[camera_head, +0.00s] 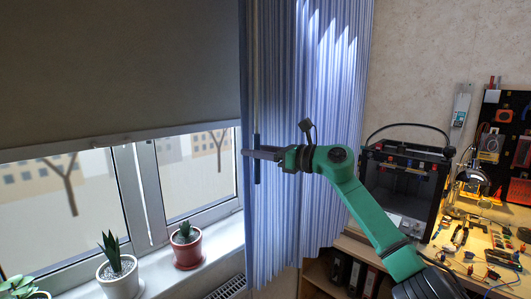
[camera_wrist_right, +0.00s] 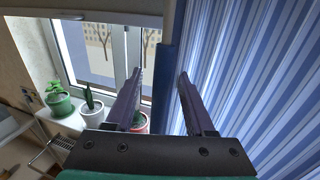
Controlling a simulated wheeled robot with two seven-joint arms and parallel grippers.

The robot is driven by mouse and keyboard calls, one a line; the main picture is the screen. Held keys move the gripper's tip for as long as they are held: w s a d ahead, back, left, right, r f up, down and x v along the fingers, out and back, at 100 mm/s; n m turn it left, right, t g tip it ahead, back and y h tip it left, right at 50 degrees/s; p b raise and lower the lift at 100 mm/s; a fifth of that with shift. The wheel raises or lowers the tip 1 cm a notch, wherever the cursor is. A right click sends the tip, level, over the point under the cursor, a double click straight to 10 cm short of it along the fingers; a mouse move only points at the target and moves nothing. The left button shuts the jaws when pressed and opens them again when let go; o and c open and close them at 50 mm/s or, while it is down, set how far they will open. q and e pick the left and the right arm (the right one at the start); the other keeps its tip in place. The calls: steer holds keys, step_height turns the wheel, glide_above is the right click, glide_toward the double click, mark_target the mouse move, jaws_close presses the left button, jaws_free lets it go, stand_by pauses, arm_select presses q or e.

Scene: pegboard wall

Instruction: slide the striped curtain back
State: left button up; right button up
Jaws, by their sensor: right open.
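The striped blue and white curtain (camera_head: 305,220) hangs in folds to the right of the window. It fills the right of the right wrist view (camera_wrist_right: 260,70). A dark blue upright bar (camera_head: 256,170) runs along its left edge. My right gripper (camera_head: 248,153) reaches in from the right in front of the curtain, with its fingertips at this bar. In the right wrist view the fingers are apart, with the bar (camera_wrist_right: 163,85) showing between them; I see no clear contact. My left gripper is not in view.
A grey roller blind (camera_head: 115,70) covers the upper window. Potted plants, including a red pot (camera_head: 187,252) and a white pot (camera_head: 119,277), stand on the windowsill (camera_head: 218,242). A black 3D printer (camera_head: 403,180) and a tool-strewn workbench (camera_head: 470,245) are at right.

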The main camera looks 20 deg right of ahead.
steer(key=b+v, duration=0.6)
steer(key=v, duration=0.8)
steer(key=shift+s+b, duration=0.25)
steer(key=shift+b, duration=0.1)
steer(key=shift+d, duration=0.1)
